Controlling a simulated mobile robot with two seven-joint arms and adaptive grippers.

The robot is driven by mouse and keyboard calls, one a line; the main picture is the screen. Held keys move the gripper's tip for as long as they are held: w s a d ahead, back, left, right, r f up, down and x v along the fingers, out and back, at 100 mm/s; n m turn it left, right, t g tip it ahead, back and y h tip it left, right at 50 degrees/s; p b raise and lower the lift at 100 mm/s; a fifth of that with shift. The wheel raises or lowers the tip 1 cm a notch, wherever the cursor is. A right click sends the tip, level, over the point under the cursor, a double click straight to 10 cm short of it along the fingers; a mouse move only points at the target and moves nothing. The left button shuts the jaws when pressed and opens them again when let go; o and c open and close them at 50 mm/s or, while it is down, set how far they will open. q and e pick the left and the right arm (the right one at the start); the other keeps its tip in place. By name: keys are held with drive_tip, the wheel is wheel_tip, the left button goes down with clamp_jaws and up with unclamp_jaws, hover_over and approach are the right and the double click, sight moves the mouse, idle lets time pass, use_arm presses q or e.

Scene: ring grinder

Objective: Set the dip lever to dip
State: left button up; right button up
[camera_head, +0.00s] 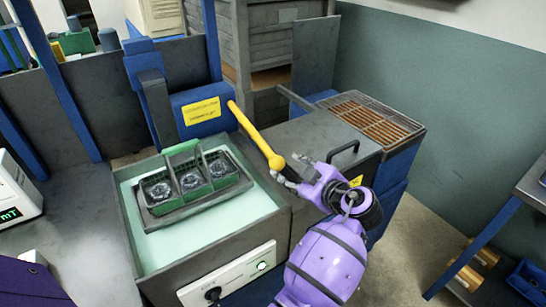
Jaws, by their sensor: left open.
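The dip lever (254,133) is a yellow bar with a rounded end. It slopes down to the right from the blue housing with a yellow label (201,111). My left gripper (288,172), on a purple arm, is open close to the lever's rounded end; I cannot tell whether it touches. The dip tank (271,226) holds pale green liquid. A dark basket with green walls (149,219) sits in the tank area with several metal parts; its exact depth is unclear. My right gripper is not in view.
A white control panel (228,275) with a black knob and green light is on the tank's front. Right of the lever are a grey lid with a black handle (342,153) and an orange-brown grate (375,117). A side table (535,183) stands far right.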

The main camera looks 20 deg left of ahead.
sight(282, 164)
use_arm(q)
drive_tip(key=p+x, duration=0.1)
drive_tip(key=x, duration=0.5)
drive_tip(key=shift+w+a, duration=0.15)
drive_tip(key=shift+a, duration=0.1)
drive_tip(key=shift+w+a+f, duration=0.1)
drive_tip(key=shift+w+a, duration=0.05)
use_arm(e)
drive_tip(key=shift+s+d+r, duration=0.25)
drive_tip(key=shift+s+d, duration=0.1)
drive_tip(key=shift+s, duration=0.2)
use_arm(q)
clamp_jaws()
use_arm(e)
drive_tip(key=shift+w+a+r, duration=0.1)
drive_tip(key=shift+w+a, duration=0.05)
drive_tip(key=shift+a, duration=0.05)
